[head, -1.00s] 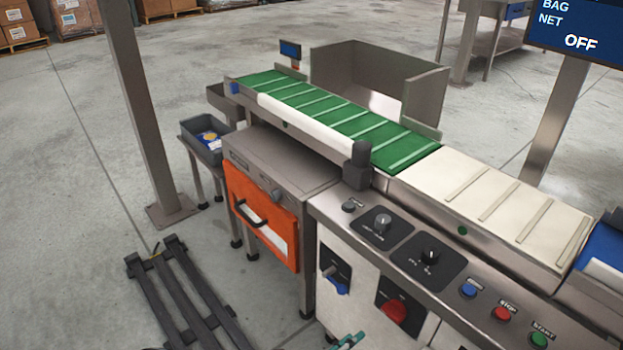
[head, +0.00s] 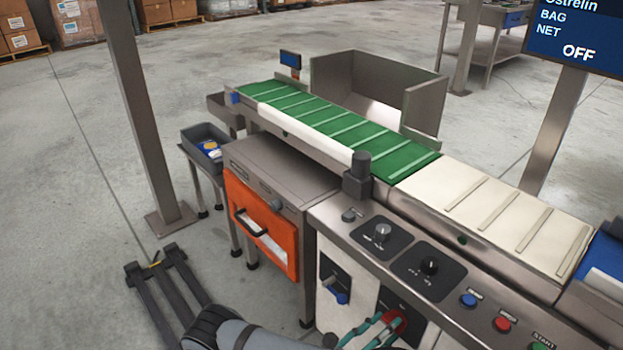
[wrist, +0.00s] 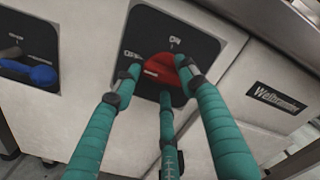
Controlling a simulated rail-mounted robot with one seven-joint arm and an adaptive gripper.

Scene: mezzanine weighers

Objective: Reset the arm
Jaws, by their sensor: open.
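My gripper (head: 376,328) is at the lower middle of the head view, in front of the white control cabinet. I cannot tell whether the fingers touch the knob. The red knob (head: 398,320) is partly hidden by the fingers in the head view. My grey arm comes in from the bottom edge of the head view.
A blue-handled switch (head: 337,293) sits left of the red knob; its blue handle also shows in the wrist view (wrist: 43,76). The panel above carries dials and buttons. An orange-fronted box (head: 262,228) stands at left. A green conveyor (head: 340,130) runs behind. Open floor lies left.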

